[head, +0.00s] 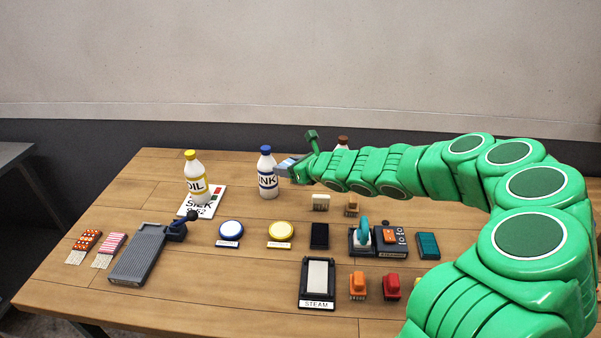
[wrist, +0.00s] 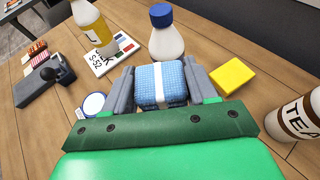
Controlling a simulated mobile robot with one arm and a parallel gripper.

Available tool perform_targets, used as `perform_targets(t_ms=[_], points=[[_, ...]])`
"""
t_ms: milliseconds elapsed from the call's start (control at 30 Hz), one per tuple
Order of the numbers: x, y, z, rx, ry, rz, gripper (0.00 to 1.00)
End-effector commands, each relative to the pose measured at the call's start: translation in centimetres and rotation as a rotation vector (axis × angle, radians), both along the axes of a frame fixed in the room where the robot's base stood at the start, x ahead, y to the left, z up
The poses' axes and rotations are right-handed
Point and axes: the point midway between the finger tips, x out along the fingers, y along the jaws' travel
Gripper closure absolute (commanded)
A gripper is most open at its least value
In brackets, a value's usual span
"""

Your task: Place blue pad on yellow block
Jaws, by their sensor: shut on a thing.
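My gripper (wrist: 161,90) is shut on the blue pad (wrist: 149,78), a light blue textured piece with a white band, held between the two grey fingers. In the head view my gripper (head: 291,169) is beside the blue-capped ink bottle, above the table's far part, and the pad is hard to make out. The yellow block (wrist: 231,76) lies flat on the table to the right of my gripper in the wrist view, apart from the pad. In the head view I cannot see the block; my arm probably covers it.
The ink bottle (head: 267,173) stands just left of my gripper. A brown-capped bottle (head: 343,141) stands behind my arm, and an oil bottle (head: 193,180) stands on a printed card. Pads, brushes and a steam plate (head: 317,274) crowd the nearer table.

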Motion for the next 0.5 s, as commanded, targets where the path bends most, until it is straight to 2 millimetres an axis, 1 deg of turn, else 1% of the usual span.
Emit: perform_targets(t_ms=[33, 100, 200, 333, 500], points=[[1.1, -1.4, 0.3, 0.004, 0.001, -0.035, 0.72], [2.0, -2.8, 0.5, 0.006, 0.004, -0.07, 0.72], [3.0, -4.3, 0.7, 0.01, 0.007, -0.105, 0.72], [3.8, -5.3, 0.7, 0.012, 0.009, -0.131, 0.72], [5.0, -5.4, 0.0, 0.009, 0.013, -0.139, 0.72]])
